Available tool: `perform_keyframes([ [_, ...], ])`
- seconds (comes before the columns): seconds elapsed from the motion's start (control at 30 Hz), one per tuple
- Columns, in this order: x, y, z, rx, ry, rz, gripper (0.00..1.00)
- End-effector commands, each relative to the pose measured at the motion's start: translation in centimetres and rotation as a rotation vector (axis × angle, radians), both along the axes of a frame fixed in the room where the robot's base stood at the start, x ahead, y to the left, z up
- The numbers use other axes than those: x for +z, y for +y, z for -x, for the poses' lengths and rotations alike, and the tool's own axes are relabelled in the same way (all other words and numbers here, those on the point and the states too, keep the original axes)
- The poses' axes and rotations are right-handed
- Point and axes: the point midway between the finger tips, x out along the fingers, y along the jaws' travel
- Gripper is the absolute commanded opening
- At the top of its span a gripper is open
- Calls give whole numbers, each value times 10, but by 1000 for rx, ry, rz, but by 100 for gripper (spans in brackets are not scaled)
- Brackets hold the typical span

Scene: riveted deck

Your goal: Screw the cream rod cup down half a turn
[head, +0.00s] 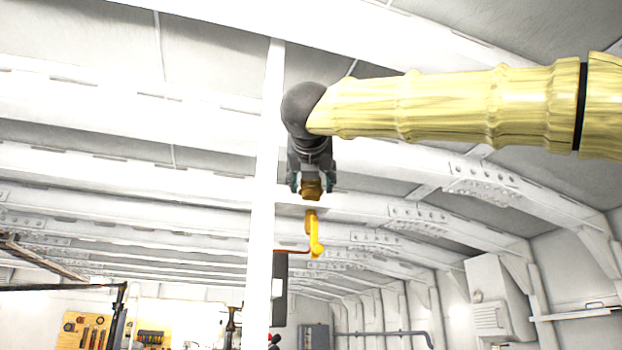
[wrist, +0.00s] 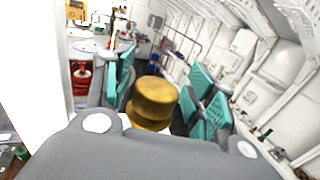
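I cannot make out a cream rod cup for certain. A brass-gold, stepped cup-like piece (wrist: 153,100) stands between my gripper's teal-padded fingers in the wrist view. In the head view it shows as a small brown-gold piece (head: 311,189) at the fingertips. My gripper (head: 311,183) is high up, with one finger on each side of this piece. Whether the pads touch it is not clear. A bright yellow-orange fitting (head: 314,235) shows just below the gripper in the head view, with a small gap in the picture. No rod or thread is visible.
A white post (head: 265,190) runs upright just left of my gripper. A dark panel (head: 279,288) is beside it. White ribbed ceiling beams surround the arm. A tool board (head: 86,330) is at lower left, and a white wall box (head: 494,298) at right. A red cylinder (wrist: 82,78) stands at left.

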Motion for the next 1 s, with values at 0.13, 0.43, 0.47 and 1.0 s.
perform_keyframes([
  [0.13,-1,1,0,0,1,1,60],
  [0.43,-1,1,8,1,1,0,60],
  [0.47,-1,1,11,1,1,0,60],
  [1.0,-1,3,101,2,1,0,60],
])
